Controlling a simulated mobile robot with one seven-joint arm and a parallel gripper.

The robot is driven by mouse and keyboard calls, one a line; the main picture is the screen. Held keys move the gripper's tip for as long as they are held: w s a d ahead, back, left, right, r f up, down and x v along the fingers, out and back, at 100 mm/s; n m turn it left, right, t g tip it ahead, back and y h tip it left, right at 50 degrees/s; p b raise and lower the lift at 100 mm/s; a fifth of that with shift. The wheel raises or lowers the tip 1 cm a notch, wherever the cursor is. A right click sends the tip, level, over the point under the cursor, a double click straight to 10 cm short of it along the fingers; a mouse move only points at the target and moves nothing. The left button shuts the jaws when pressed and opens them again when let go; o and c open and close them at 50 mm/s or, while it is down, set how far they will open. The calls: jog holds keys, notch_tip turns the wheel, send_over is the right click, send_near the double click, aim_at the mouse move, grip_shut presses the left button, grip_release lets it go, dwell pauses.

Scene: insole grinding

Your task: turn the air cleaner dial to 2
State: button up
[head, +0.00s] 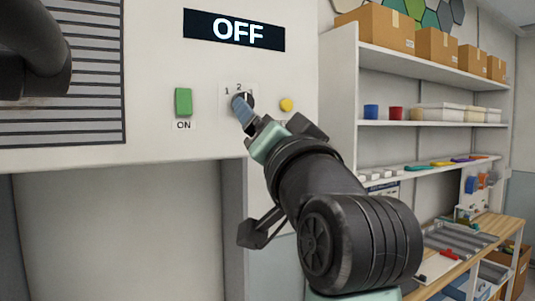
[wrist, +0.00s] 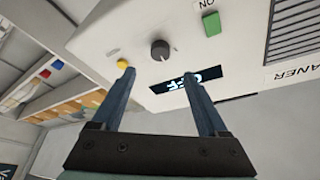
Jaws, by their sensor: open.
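The air cleaner dial (head: 250,99) is a dark round knob on the white front panel, with a "1" and "2" printed above it. It also shows in the wrist view (wrist: 160,50), upside down. My gripper (head: 240,104) is at the dial in the head view, and its blue fingers hide part of it. In the wrist view my gripper (wrist: 158,75) is open, with the dial beyond and between the fingertips. Nothing is between the fingers. I cannot tell whether they touch the dial. The dial's pointer setting is not clear. The display (head: 234,31) reads OFF.
A green ON button (head: 183,102) is left of the dial, and a yellow button (head: 286,105) is close on its right. A vent grille (head: 85,110) is at the left. Shelves (head: 430,124) with boxes and bins stand at the right, above a wooden bench (head: 503,229).

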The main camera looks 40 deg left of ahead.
jog(key=shift+b+v, duration=0.4)
jog(key=shift+v, duration=1.05)
